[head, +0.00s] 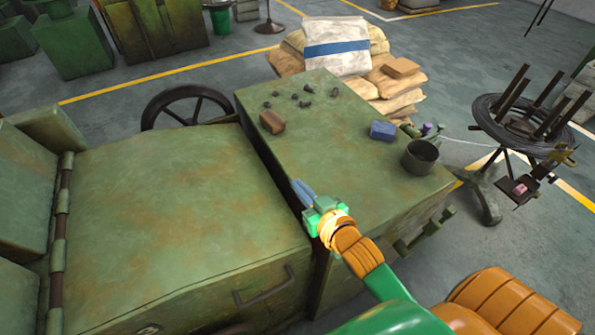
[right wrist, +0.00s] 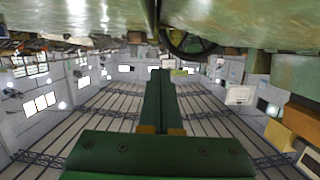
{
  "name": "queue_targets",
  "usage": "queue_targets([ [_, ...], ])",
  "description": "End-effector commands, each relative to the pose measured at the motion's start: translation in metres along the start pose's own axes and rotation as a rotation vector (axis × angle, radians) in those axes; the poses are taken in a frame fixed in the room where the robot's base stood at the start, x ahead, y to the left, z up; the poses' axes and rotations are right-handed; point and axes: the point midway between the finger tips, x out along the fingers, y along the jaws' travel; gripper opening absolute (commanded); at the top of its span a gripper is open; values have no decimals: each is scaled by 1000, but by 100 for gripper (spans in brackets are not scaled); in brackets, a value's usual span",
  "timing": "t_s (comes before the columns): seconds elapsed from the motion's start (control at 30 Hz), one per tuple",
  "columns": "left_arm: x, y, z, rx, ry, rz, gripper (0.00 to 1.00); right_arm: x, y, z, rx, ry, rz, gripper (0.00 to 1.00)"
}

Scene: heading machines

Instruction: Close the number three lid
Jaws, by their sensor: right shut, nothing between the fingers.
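The wide green lid (head: 170,215) of the machine lies roughly level, hinged along its left edge (head: 60,215). A bar handle (head: 264,290) is on its front side, and a partly cut-off round number mark (head: 148,329) shows below. No raised gap is clear, but I cannot tell if it is fully seated. My right gripper (head: 303,190) is shut and empty, above the seam between the lid's right edge and the neighbouring green top. Its closed fingers also show in the right wrist view (right wrist: 160,85), near green surfaces. My left gripper is not in view.
The neighbouring green top (head: 340,150) holds a brown block (head: 272,122), a blue block (head: 382,130), a dark cup (head: 420,157) and several small dark pieces. A handwheel (head: 185,106) stands behind. Sacks (head: 340,45) and a wire coil stand (head: 520,118) are beyond.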

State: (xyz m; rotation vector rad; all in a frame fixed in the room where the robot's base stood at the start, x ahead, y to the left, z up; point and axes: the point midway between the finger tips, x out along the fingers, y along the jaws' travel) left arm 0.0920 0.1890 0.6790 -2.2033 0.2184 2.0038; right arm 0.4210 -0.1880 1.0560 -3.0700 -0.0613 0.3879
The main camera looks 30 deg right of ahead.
Motion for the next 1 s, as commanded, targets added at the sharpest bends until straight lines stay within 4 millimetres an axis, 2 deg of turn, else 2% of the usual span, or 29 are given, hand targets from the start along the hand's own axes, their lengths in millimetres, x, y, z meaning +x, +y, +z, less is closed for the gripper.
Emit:
queue_targets([
  [0.1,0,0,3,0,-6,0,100,-1,0,6,0,-1,-1,0],
  [0.43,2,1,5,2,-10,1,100,-1,0,9,2,1,-2,0],
  [0.73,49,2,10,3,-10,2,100,14,6,69,95,-2,-26,0],
  [0.83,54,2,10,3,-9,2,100,16,7,76,117,1,-30,0],
  [1.0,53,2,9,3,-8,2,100,16,7,76,127,1,-32,0],
])
